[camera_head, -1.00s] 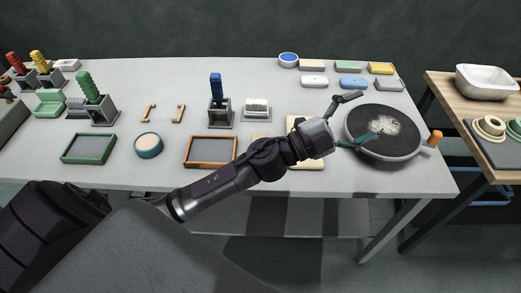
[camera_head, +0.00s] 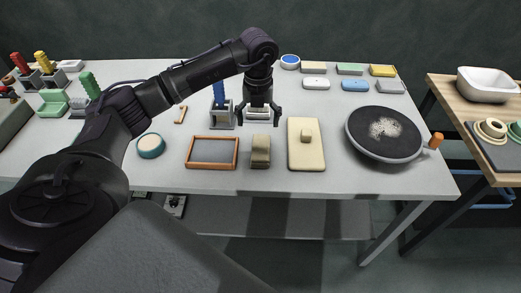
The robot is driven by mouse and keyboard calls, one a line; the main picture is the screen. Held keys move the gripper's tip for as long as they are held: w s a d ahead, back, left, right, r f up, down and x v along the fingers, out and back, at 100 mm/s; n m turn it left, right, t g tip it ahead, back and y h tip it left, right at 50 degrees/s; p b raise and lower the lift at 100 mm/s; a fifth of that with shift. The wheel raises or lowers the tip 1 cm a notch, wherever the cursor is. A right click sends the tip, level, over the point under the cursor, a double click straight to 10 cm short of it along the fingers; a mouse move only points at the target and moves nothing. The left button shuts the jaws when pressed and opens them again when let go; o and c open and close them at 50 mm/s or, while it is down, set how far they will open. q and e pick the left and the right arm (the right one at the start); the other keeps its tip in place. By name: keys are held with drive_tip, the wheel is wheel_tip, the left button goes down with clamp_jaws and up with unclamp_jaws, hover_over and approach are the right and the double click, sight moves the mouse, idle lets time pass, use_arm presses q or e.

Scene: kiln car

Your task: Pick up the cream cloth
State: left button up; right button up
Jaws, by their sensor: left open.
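A folded cream-tan cloth (camera_head: 261,151) lies on the grey table near its front edge, between a wood-framed tray and a cream board. My left gripper (camera_head: 260,115) points down just behind the cloth, its two dark fingers spread wide and nothing held between them. Its fingertips appear apart from the cloth; their exact height above the table is hard to tell. My right gripper is not in view.
The wood-framed tray (camera_head: 211,164) is left of the cloth. The cream board (camera_head: 306,160), with a small block (camera_head: 307,135) on it, is to the right. A round dark wheel (camera_head: 364,146) stands farther right. A blue tool stand (camera_head: 221,118) is left of my gripper.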

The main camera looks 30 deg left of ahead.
sight(260, 147)
use_arm(q)
wheel_tip(260, 147, down, 6)
drive_tip(key=shift+p, duration=0.3)
drive_tip(key=f, duration=0.1)
drive_tip(key=f+p, duration=0.1)
drive_tip(key=f, duration=0.2)
drive_tip(key=shift+d+f, duration=0.2)
drive_tip(key=shift+d, duration=0.1)
drive_tip(key=shift+f, duration=0.4)
drive_tip(key=c, duration=1.3)
drive_tip(key=shift+o, duration=0.2)
drive_tip(key=shift+r, duration=0.1)
